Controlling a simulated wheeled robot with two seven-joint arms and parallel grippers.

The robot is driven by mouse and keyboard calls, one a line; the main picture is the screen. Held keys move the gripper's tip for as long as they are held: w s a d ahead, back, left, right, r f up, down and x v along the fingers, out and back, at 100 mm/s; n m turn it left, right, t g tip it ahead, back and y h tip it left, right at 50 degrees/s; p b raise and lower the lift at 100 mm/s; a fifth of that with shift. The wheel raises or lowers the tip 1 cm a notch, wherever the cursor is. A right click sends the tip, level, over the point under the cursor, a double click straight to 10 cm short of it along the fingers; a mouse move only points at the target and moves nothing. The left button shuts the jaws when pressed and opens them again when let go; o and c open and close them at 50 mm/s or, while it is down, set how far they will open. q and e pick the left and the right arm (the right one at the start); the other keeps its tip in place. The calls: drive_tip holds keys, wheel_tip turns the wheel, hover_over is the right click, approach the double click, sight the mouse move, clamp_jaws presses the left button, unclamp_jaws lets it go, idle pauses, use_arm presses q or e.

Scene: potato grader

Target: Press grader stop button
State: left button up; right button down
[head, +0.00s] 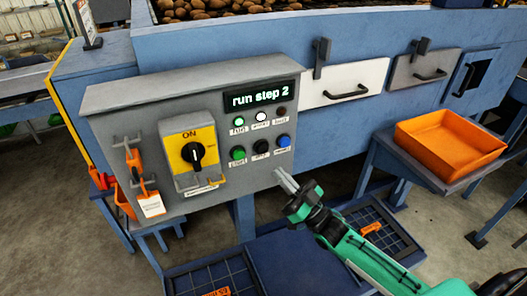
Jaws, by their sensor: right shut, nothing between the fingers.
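The grey control panel (130,100) is fixed to the front of the blue grader. Its lower row has a green button (238,153), a black button (260,146) and a blue button (283,141). The small labels below them are hard to read; the middle, black one may be the stop button. My right gripper (282,178) is shut and empty, below and slightly right of the black button, with its tips pointing up-left toward the panel's lower right. Whether it touches the panel, I cannot tell. My left gripper is not in view.
A display (261,98) reads "run step 2" above a lit green lamp (238,121), a white lamp (260,116) and a dark lamp (281,111). A yellow-backed rotary switch (193,153) sits left of the buttons. An orange tray (450,143) stands right.

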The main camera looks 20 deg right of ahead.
sight(260, 148)
drive_tip(key=w+b, duration=0.2)
drive_tip(key=w, duration=0.4)
drive_tip(key=shift+w+a, duration=0.15)
drive_tip(key=shift+w, duration=0.2)
idle(1.7)
drive_tip(key=shift+w, duration=0.45)
drive_tip(key=shift+w+b, duration=0.45)
drive_tip(key=shift+b, duration=0.05)
idle(0.6)
drive_tip(key=shift+s+p, duration=0.35)
drive_tip(key=shift+s, duration=0.55)
